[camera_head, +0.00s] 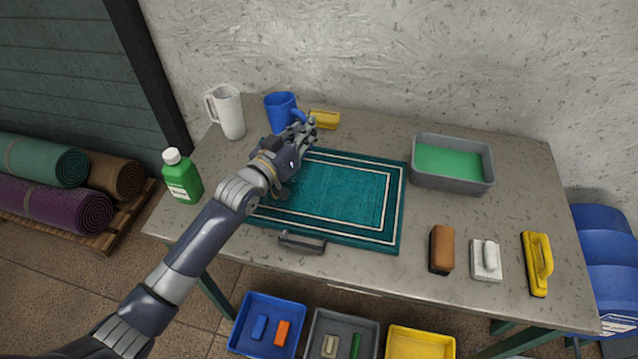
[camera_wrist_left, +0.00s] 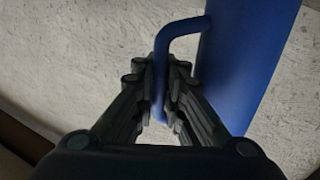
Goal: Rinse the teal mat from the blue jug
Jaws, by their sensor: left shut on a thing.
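The blue jug (camera_head: 281,110) stands upright at the back of the table, behind the mat; its lower part is partly hidden by my left gripper. My left gripper (camera_head: 309,126) is at the jug's handle. In the left wrist view the left gripper (camera_wrist_left: 172,95) is shut on the handle of the blue jug (camera_wrist_left: 240,70), with the handle bar between its fingers. The teal mat (camera_head: 335,190), with white border lines, lies flat in the middle of the table, its left part under my left arm. My right gripper is not in view.
A white jug (camera_head: 229,112) and green bottle (camera_head: 182,177) stand at left. A yellow item (camera_head: 325,119) lies beside the blue jug. A grey tray (camera_head: 452,184) with green inside, a brown brush (camera_head: 442,248), a white scrubber (camera_head: 486,258) and a yellow float (camera_head: 537,262) are at right.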

